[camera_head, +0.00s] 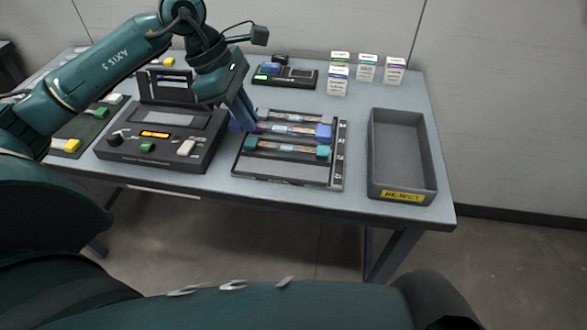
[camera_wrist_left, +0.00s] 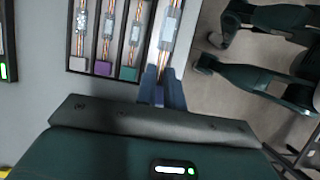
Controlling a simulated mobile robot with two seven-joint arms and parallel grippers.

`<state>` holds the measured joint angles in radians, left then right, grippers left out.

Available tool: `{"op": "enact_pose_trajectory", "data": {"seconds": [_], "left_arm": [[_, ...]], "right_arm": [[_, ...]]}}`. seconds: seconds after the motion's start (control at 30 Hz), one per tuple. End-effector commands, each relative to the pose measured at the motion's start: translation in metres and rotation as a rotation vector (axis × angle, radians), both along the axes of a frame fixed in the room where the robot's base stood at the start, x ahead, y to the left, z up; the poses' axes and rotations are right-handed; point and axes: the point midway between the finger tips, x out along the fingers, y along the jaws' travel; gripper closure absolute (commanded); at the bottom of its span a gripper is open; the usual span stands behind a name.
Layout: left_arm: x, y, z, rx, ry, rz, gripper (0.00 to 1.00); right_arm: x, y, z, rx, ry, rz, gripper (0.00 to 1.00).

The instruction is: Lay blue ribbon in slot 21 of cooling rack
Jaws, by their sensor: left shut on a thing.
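My left gripper (camera_head: 243,116) is shut on one end of the blue ribbon and holds it above the cooling rack (camera_head: 290,172). The blue ribbon's far blue end (camera_head: 323,132) shows at the rack's right side in the head view. In the left wrist view, the gripper (camera_wrist_left: 163,92) grips the blue end (camera_wrist_left: 158,98), and the ribbon (camera_wrist_left: 168,30) stretches away past the rack's side. The slot labels are too small to read. My right gripper is out of view.
A splicer (camera_head: 195,132) with a raised lid stands left of the rack. A grey reject bin (camera_head: 431,160) stands to the right, apparently empty. Bare table lies between rack and bin.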

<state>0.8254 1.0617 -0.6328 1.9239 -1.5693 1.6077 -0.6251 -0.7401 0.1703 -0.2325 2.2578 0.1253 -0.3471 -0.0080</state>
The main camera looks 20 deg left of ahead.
Motion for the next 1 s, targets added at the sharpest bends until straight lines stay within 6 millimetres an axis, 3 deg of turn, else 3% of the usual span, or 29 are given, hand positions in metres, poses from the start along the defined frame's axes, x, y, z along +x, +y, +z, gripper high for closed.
{"op": "enact_pose_trajectory", "data": {"seconds": [0.3, 0.57, 0.7, 1.0], "left_arm": [[-0.002, -0.001, -0.050, 0.000, 0.004, 0.001, 1.00], [-0.001, -0.001, -0.073, 0.001, 0.002, -0.001, 1.00], [-0.001, -0.001, -0.094, 0.000, 0.004, 0.001, 1.00], [-0.001, -0.001, -0.100, 0.000, -0.001, -0.001, 1.00]], "right_arm": [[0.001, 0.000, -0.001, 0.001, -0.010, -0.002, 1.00], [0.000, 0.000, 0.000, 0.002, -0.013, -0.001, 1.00], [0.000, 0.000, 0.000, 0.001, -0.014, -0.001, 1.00], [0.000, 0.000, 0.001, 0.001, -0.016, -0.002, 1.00]]}}
